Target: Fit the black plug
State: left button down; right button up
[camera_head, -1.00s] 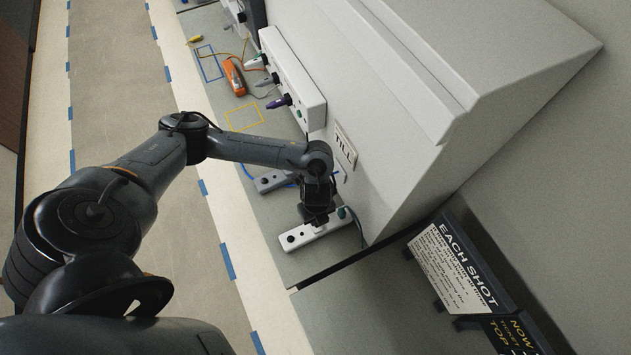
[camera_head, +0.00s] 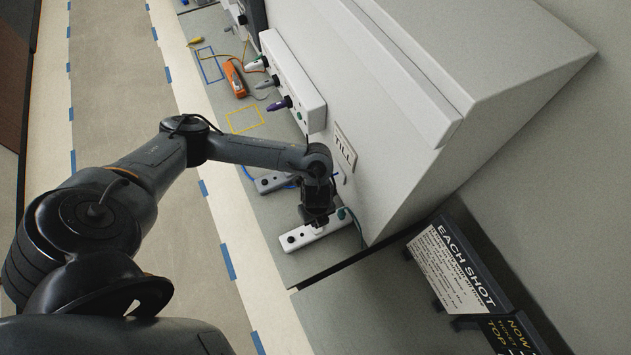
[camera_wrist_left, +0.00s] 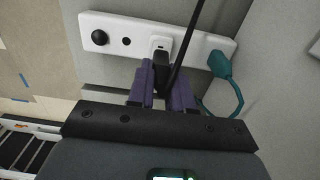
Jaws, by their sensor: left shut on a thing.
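My left gripper (camera_head: 317,219) is over the near white socket strip (camera_head: 302,240) at the foot of the till. In the left wrist view its purple fingers (camera_wrist_left: 164,82) are shut on the black plug (camera_wrist_left: 161,70), whose black cable rises past the strip. The plug's front end is at a raised white square socket (camera_wrist_left: 161,44) on the strip (camera_wrist_left: 205,41). I cannot tell whether it is seated or only touching. The strip also bears a round black part (camera_wrist_left: 100,37) at its left and a small dark hole (camera_wrist_left: 126,41). My right gripper is not in view.
A teal plug (camera_wrist_left: 220,65) with a teal cable sits at the strip's right end. Another strip (camera_head: 270,183) with a blue cable lies farther back. The till (camera_head: 400,160) rises close on the right. An orange device (camera_head: 235,80) lies farther back.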

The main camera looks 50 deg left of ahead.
pick_arm(q)
jog(key=shift+f, duration=0.25)
jog(key=shift+f+b, duration=0.2)
jog(key=shift+b, duration=0.15)
jog(key=shift+f+b, duration=0.5)
jog(key=shift+f, duration=0.25)
jog(key=c, duration=0.9)
grip_release()
jog(key=shift+c, duration=0.2)
